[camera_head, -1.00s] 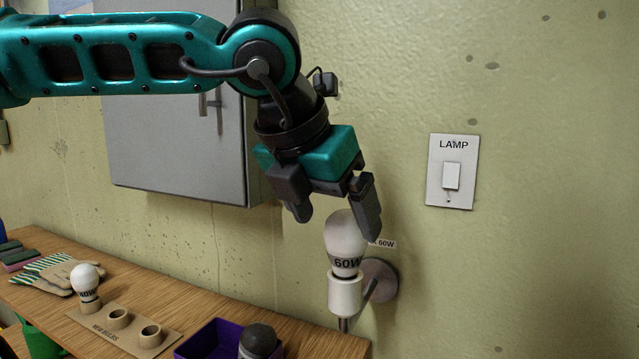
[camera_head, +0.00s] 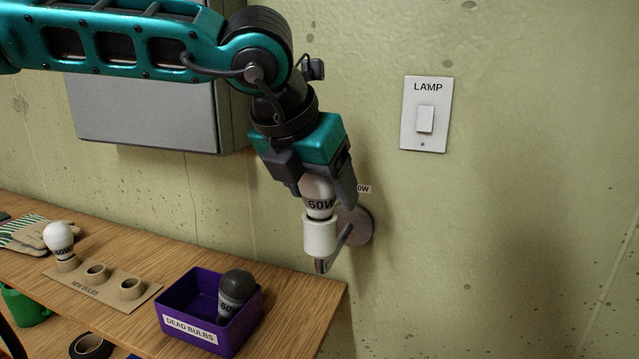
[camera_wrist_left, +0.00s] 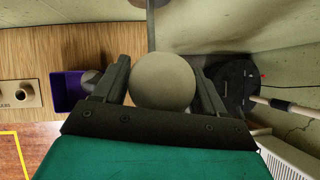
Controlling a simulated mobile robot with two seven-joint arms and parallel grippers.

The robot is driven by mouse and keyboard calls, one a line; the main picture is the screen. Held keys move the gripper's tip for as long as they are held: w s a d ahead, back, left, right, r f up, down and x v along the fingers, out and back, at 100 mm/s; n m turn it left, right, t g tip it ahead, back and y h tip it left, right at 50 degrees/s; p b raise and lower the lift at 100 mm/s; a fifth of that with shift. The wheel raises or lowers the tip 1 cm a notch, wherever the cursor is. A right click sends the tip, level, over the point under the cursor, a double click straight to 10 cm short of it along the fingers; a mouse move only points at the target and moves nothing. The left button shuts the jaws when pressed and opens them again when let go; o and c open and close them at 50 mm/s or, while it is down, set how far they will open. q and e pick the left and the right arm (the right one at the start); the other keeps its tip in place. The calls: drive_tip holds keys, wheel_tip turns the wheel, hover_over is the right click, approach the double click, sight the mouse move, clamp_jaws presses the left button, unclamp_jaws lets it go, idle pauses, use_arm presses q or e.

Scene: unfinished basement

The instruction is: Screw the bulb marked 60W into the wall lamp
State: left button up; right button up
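The white bulb marked 60W (camera_head: 319,203) stands upright in the white socket of the wall lamp (camera_head: 320,236). My left gripper (camera_head: 322,190) comes down over the bulb from above, one finger on each side, and looks shut on its globe. In the left wrist view the bulb's round top (camera_wrist_left: 163,82) fills the space between the fingers of my left gripper (camera_wrist_left: 164,85). The bulb's base is hidden inside the socket. My right gripper is not in view.
A wooden shelf (camera_head: 300,318) below holds a purple dead-bulbs box (camera_head: 176,322) with a dark-topped bulb (camera_head: 236,292), and a new-bulbs holder (camera_head: 120,304) with another white bulb (camera_head: 59,238). A lamp switch (camera_head: 425,118) is on the wall, right. A grey cabinet (camera_head: 150,115) hangs behind my arm.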

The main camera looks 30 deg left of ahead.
use_arm(q)
drive_tip(key=c, duration=0.6)
drive_tip(key=m+h+p, duration=0.1)
drive_tip(key=m, duration=0.2)
drive_tip(key=shift+r+h, duration=0.1)
drive_tip(key=shift+h, duration=0.2)
drive_tip(key=shift+m+g+h+p, duration=0.3)
drive_tip(key=shift+m+h+p, duration=0.3)
drive_tip(key=shift+m+p, duration=0.25)
drive_tip(key=shift+m+h+p, duration=0.3)
drive_tip(key=shift+m+p, duration=0.2)
drive_tip(key=shift+m, duration=0.55)
